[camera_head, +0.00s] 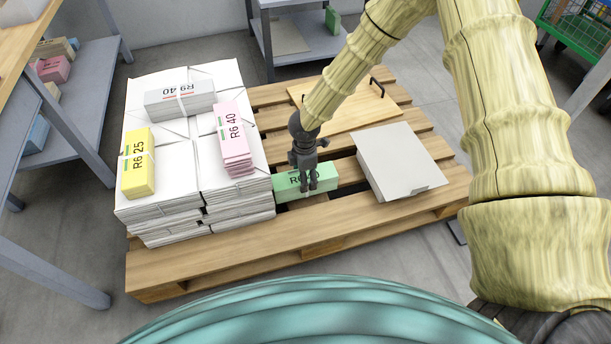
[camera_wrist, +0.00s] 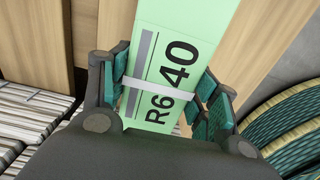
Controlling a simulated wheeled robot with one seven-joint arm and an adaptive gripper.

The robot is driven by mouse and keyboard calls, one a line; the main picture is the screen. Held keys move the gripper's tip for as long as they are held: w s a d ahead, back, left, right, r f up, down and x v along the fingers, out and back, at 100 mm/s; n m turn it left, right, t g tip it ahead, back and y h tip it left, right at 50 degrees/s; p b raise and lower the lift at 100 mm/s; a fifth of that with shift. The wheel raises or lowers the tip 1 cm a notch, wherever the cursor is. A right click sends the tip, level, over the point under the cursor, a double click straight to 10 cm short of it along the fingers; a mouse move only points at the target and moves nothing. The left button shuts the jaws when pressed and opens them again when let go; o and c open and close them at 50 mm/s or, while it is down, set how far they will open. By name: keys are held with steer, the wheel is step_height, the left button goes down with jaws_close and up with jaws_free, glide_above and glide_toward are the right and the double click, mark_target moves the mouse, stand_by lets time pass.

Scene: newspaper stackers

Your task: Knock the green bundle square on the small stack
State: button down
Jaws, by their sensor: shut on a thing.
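The green bundle (camera_head: 327,175), with a white strap and an R6 40 label, is between the fingers of my gripper (camera_head: 307,187) in the head view. My gripper is shut on its sides. The bundle (camera_wrist: 185,28) fills the middle of the wrist view, with a finger pad against each side. The bundle is low over the pallet (camera_head: 220,258), close to the right side of the large stack; whether it touches the pallet I cannot tell. The small stack (camera_head: 398,158), low with a pale grey top, lies on the pallet to the bundle's right, apart from it.
The large white paper stack (camera_head: 160,185) carries a grey bundle (camera_head: 180,99), a pink bundle (camera_head: 233,140) and a yellow bundle (camera_head: 138,163). A wooden board (camera_head: 350,103) with dark handles lies behind. Shelving (camera_head: 85,118) stands left. The pallet's front strip is clear.

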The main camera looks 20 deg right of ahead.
steer(key=shift+a+r+p, duration=0.1)
steer(key=shift+a+p, duration=0.25)
steer(key=shift+a, duration=0.15)
stand_by(1.2)
steer(key=shift+d, duration=0.25)
steer(key=shift+w+d+p, duration=0.1)
steer(key=shift+d+p, duration=1.05)
steer(key=shift+d, duration=0.7)
steer(key=shift+r, duration=0.15)
steer(key=shift+r+p, duration=2.75)
steer(key=shift+r, duration=0.1)
